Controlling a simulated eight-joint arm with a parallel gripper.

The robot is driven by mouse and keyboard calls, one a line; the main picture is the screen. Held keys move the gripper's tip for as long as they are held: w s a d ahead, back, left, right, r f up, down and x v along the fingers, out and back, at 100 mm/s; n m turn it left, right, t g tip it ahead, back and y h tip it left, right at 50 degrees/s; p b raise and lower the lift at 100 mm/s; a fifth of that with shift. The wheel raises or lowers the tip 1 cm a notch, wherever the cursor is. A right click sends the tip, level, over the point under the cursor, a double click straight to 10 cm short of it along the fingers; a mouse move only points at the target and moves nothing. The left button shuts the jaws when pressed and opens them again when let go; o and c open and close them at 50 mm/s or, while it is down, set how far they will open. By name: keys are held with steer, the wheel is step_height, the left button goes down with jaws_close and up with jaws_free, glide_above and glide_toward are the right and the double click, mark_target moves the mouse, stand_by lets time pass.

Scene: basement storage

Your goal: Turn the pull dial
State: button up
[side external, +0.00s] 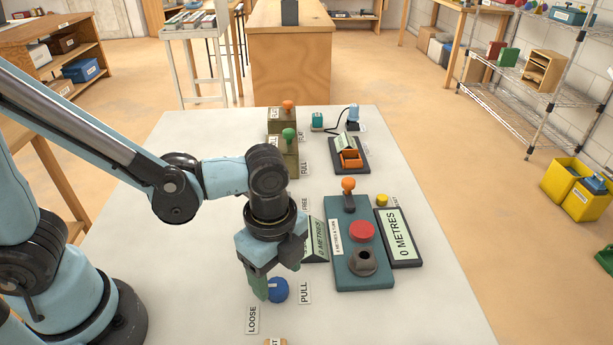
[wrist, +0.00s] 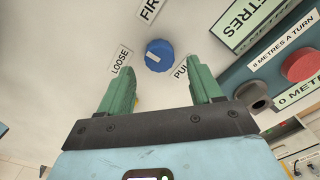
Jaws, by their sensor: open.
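The pull dial is a round blue knob on the white table top, beside my gripper (side external: 265,290) in the side view (side external: 279,291). In the wrist view the dial (wrist: 163,50) lies ahead of my open green fingers (wrist: 165,78), roughly in line with the gap between them. No contact with it shows there. A pale mark sits on the dial's left part, on the side of the LOOSE label (wrist: 121,60). The PULL label (side external: 305,292) is on the other side, partly hidden by a finger in the wrist view. A third label (wrist: 149,10) is cut off.
A teal panel (side external: 372,274) with a red button (side external: 362,231), a dark round knob (side external: 362,262) and an orange-topped lever (side external: 348,186) lies to the right. A 0 METRES display (side external: 401,240) stands beside it. Green and orange-knobbed boxes are further back. The table's front right is clear.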

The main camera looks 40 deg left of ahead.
mark_target(277, 289)
steer(key=shift+f, duration=1.35)
steer(key=c, duration=1)
steer(key=shift+c, duration=0.2)
steer(key=shift+n, duration=2.9)
steer(key=shift+w, duration=0.1)
steer(key=o, duration=1)
